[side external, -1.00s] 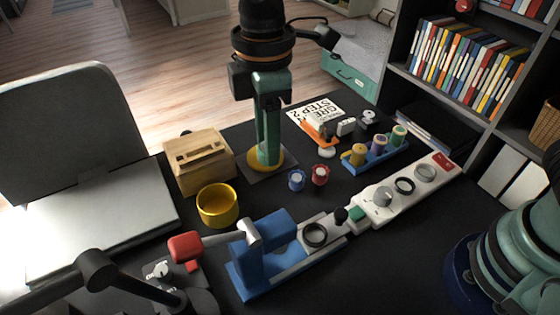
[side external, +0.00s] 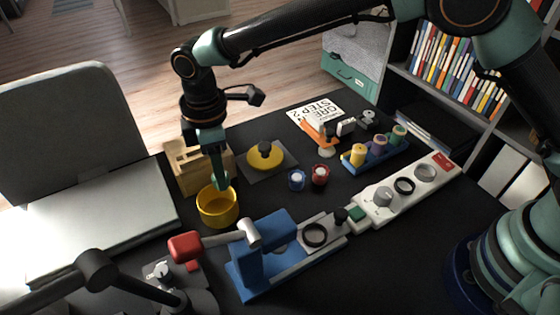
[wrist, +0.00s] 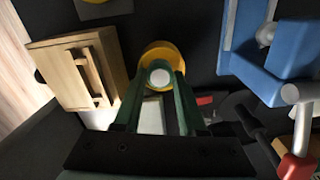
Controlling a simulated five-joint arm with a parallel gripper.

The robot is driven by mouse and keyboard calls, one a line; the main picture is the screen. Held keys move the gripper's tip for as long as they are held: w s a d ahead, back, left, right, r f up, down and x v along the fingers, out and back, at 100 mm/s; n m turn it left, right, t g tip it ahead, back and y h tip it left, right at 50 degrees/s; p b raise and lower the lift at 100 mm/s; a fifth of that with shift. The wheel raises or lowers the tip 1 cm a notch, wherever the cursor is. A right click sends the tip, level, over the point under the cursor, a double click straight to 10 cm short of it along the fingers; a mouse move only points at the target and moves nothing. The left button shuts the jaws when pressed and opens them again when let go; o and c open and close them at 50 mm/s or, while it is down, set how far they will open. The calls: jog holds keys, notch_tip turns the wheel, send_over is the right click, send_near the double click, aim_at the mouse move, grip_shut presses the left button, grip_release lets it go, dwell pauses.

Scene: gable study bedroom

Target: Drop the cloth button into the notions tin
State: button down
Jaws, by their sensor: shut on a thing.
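The notions tin (side external: 217,212) is a round yellow open tin on the black table, left of the blue press. It also shows in the wrist view (wrist: 160,46), just past my fingertips. My gripper (side external: 220,184) points down over the tin's opening, with its tips close to the rim's height. In the wrist view my gripper (wrist: 160,78) is shut on a small round pale piece, the cloth button (wrist: 160,76), which sits between the fingertips in front of the tin. I cannot make the button out in the side view.
A wooden box (side external: 185,165) stands close behind the tin. The blue press (side external: 262,255) with a red-handled lever (side external: 187,246) is to the right and front. A yellow disc with a dark knob (side external: 265,157) lies behind right. Spools (side external: 378,146) stand farther right.

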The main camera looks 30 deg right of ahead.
jog(key=shift+f, duration=1.75)
jog(key=shift+c, duration=2)
grip_release()
jog(key=shift+r, duration=0.1)
notch_tip(320, 180, up, 12)
jog(key=shift+f, duration=0.1)
